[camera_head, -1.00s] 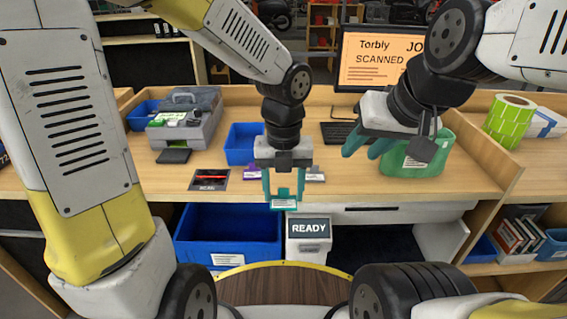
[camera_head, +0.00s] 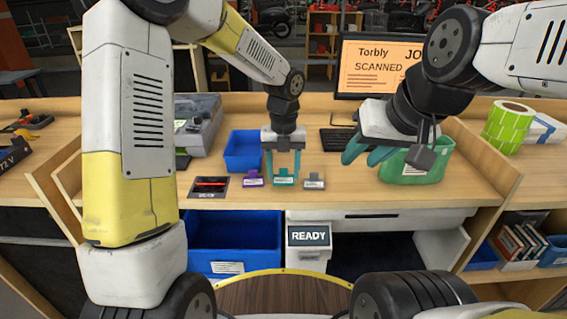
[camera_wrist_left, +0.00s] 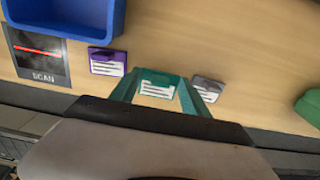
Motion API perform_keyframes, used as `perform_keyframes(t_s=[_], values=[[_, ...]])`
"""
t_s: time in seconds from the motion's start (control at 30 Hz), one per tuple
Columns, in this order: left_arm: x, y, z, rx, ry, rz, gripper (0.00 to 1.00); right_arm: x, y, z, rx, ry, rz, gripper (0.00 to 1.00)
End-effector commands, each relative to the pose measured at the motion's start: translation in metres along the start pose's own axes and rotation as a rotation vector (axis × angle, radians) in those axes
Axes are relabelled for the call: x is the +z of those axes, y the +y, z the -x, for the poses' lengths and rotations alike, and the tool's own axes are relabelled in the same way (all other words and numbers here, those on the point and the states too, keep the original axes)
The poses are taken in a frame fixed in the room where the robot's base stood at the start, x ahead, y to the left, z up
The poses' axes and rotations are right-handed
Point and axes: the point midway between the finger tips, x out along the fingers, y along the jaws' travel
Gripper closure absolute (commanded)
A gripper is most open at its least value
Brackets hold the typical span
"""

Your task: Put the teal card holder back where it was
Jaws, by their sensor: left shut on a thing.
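The teal card holder (camera_head: 284,178) stands at the desk surface between a purple card holder (camera_head: 253,178) on its left and a grey card holder (camera_head: 314,181) on its right. My left gripper (camera_head: 283,175) is shut on the teal holder from above. In the left wrist view the teal holder (camera_wrist_left: 158,86) shows its white label between the two fingers. The purple holder (camera_wrist_left: 107,62) and grey holder (camera_wrist_left: 208,88) flank it there. I cannot tell whether the teal holder's base touches the desk. My right gripper (camera_head: 366,158) hangs near the green bin, its fingers seen at an angle.
A scan pad (camera_head: 208,187) lies left of the purple holder. A blue bin (camera_head: 243,151) stands behind it. The green bin (camera_head: 410,165) is at the right. A monitor (camera_head: 380,65) stands at the back. A READY box (camera_head: 309,236) is below the desk front.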

Motion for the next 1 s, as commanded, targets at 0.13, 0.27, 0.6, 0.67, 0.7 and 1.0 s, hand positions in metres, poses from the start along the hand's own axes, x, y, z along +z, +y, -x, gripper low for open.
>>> perform_keyframes(t_s=[0.13,0.27,0.6,0.67,0.7,1.0], values=[[-0.0003,-0.0003,-0.0140,0.000,0.000,0.000,0.85,0.0000,0.0000,0.0000,0.000,0.000,0.000,0.64],[-0.0002,-0.0003,-0.0135,-0.001,-0.001,0.000,0.85,0.0000,0.0000,0.0000,0.000,0.000,0.000,0.64],[-0.0004,-0.0002,-0.0167,0.000,0.000,0.000,0.25,0.0000,0.0000,0.0000,0.000,0.000,0.000,0.64],[-0.0004,-0.0002,-0.0166,-0.001,0.000,0.000,0.25,0.0000,0.0000,0.0000,0.000,0.000,0.000,0.64],[-0.0003,-0.0002,-0.0165,-0.001,0.000,0.000,0.25,0.0000,0.0000,0.0000,0.000,0.000,0.000,0.64],[0.0005,-0.0003,-0.0081,-0.001,-0.004,0.001,0.25,0.0000,0.0000,0.0000,0.000,0.000,0.000,0.64]])
